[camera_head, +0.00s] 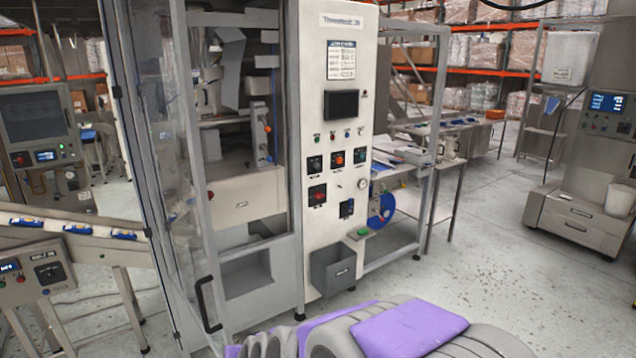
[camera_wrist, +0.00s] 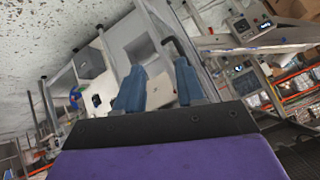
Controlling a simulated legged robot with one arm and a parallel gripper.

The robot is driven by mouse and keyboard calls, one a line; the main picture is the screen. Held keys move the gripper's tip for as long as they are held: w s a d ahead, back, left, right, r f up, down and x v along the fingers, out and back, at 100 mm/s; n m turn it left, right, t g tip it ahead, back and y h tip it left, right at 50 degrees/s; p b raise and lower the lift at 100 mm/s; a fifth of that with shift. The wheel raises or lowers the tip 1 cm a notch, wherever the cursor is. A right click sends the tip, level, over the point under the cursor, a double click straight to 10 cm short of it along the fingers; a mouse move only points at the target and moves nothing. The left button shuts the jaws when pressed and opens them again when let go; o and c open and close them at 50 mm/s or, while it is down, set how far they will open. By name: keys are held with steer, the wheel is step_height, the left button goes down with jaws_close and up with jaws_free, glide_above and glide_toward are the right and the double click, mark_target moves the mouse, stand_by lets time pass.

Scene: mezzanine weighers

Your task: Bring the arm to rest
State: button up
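My arm shows at the bottom of the head view as purple and grey links, low in front of the tall packing machine (camera_head: 341,200). The fingers are not clearly seen there. In the wrist view my gripper (camera_wrist: 158,87) has two blue fingers standing apart, with nothing held between them. Past the fingertips are the machine's frame and its black door handle (camera_wrist: 172,44), which also shows in the head view (camera_head: 206,306). I cannot tell the exact gap between fingers and handle, but no grip on it shows.
The machine's clear door (camera_head: 165,170) stands at its left side. A grey bin (camera_head: 335,268) hangs on its front. A conveyor with blue packs (camera_head: 78,229) is at left. A steel weigher cabinet (camera_head: 578,215) stands at right. Speckled floor (camera_head: 500,275) lies open between machine and cabinet.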

steer(key=s+d+f+m+g+h+b, duration=0.1)
steer(key=s+d+g+h, duration=0.4)
steer(key=s+d, duration=2.4)
steer(key=s+m+g+b, duration=0.1)
steer(key=g+b, duration=0.1)
steer(key=g, duration=0.2)
steer(key=shift+m, duration=0.3)
steer(key=shift+o, duration=0.3)
